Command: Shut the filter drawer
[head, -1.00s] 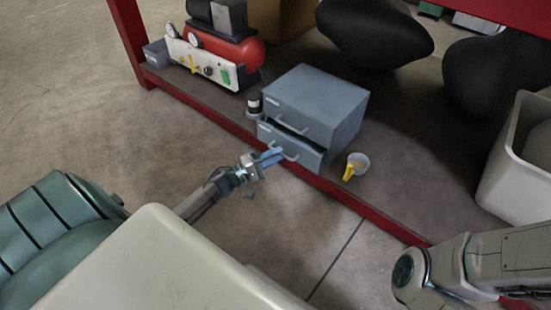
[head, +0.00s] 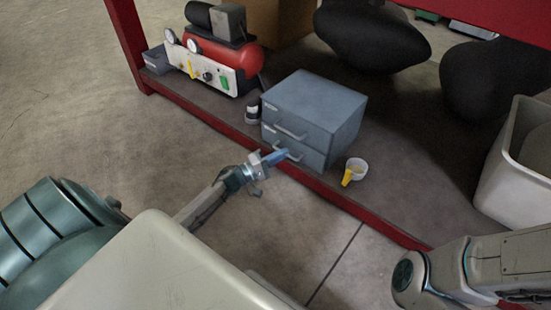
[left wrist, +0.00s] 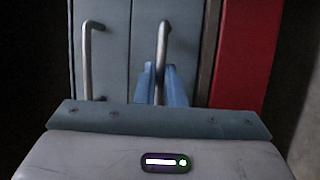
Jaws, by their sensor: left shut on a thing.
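The grey two-drawer cabinet (head: 325,98) stands on the low shelf. Its lower drawer (head: 313,158), the filter drawer as far as I can tell, looks flush with the upper drawer (head: 287,123). My left gripper (head: 281,156) is at the lower drawer's bar handle. In the left wrist view, the blue fingers (left wrist: 161,82) are shut on this handle (left wrist: 163,45), and the drawer front (left wrist: 192,45) looks level with its neighbour (left wrist: 112,60). The labels are too small to read. My right gripper is out of view.
A dark jar (head: 252,111) stands left of the cabinet, and a white cup with a yellow handle (head: 357,167) right of it. A red shelf edge (head: 345,198) runs in front. A red compressor (head: 247,58) stands behind left, a pale bin (head: 500,150) at right.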

